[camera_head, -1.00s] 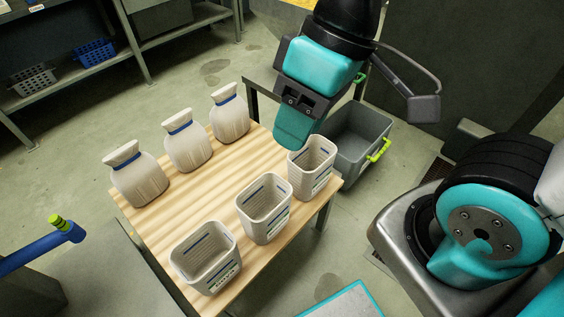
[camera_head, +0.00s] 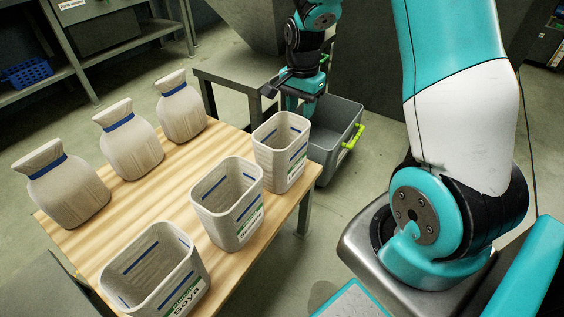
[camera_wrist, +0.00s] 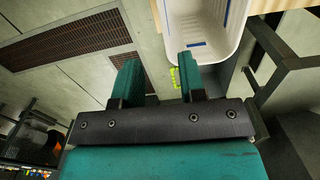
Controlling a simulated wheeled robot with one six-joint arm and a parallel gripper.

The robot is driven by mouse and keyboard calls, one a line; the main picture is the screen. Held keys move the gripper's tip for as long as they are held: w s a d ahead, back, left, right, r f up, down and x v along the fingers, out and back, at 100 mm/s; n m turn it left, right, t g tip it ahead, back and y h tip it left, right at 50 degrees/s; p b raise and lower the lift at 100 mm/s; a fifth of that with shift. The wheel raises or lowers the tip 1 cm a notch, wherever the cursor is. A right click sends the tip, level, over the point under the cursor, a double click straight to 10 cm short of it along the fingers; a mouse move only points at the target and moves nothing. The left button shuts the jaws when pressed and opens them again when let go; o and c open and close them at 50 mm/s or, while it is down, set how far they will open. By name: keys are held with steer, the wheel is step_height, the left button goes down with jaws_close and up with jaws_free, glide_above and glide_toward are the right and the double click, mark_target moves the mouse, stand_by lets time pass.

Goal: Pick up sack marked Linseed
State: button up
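Three beige sacks with blue neck bands stand upright in a row on the wooden table: a left sack (camera_head: 65,187), a middle sack (camera_head: 130,142) and a far sack (camera_head: 181,108). No marking can be read on any of them, so I cannot tell which is Linseed. My gripper (camera_head: 298,98) is beyond the table's far right end, apart from the sacks. In the wrist view my gripper (camera_wrist: 160,80) has its two fingers apart with nothing between them. The sacks are not visible in the wrist view.
Three open bins stand along the table's right side: a near bin (camera_head: 172,287) labelled Soya, a middle bin (camera_head: 235,226) and a far bin (camera_head: 286,172). A grey crate (camera_head: 325,165) with green handles sits on the floor beyond. Bare wooden tabletop (camera_head: 165,198) lies between sacks and bins.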

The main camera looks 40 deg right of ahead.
mark_target(299, 137)
steer(key=shift+w+d+f+b, duration=0.15)
steer(key=shift+f+b, duration=0.6)
steer(key=shift+f, duration=2.6)
steer(key=shift+w+d+f+b, duration=0.15)
steer(key=shift+f+b, duration=0.6)
steer(key=shift+f, duration=2.6)
steer(key=shift+a, duration=0.1)
jaws_close()
